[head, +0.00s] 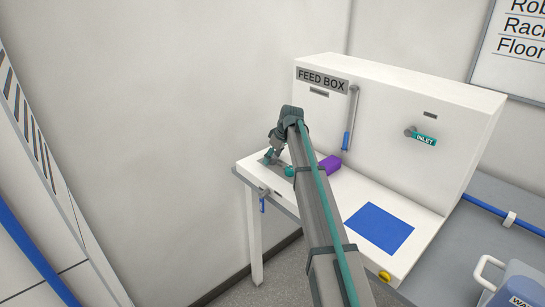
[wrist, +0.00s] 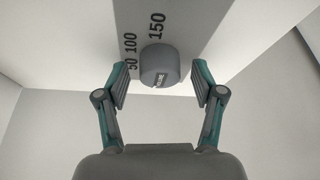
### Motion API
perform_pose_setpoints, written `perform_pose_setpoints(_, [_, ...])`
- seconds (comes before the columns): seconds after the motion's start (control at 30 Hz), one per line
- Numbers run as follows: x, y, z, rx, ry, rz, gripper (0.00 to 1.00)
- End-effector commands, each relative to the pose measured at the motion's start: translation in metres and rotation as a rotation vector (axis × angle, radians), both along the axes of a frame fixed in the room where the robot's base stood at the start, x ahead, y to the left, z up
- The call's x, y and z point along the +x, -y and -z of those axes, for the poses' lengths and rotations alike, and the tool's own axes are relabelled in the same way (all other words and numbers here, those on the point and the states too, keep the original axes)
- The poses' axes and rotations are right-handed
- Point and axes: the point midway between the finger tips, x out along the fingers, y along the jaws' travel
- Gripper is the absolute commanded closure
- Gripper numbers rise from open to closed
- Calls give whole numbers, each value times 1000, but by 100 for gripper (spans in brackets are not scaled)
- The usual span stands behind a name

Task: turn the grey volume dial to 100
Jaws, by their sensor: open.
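The grey volume dial (wrist: 160,66) is a round knob on a grey plate (wrist: 185,22) in the wrist view. The plate reads 50, 100 and 150 along the dial's left and far side. A small label with white letters, too small to read, is on the dial's near face; I cannot tell which number the dial points to. My gripper (wrist: 159,82) is open, with one finger on each side of the dial and a visible gap to both. In the head view my gripper (head: 272,157) is over the left end of the white bench, and the dial is hidden there.
The white feed box (head: 400,165) rises behind the bench, with a blue-handled lever (head: 347,138) and an inlet valve (head: 415,133). A purple block (head: 328,165) lies right of my gripper. A blue mat (head: 379,229) lies further right. A blue-handled part (head: 263,203) hangs at the bench's front edge.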

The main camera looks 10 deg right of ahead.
Motion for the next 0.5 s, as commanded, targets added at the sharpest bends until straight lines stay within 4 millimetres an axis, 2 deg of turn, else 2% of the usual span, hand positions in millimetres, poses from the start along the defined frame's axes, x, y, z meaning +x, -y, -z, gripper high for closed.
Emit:
perform_pose_setpoints(0.1, [0, 0, 0, 0, 0, 0, 34])
perform_pose_setpoints(0.43, [0, 0, 0, 0, 0, 0, 89])
perform_pose_setpoints(0.5, [0, 0, 0, 0, 0, 0, 92])
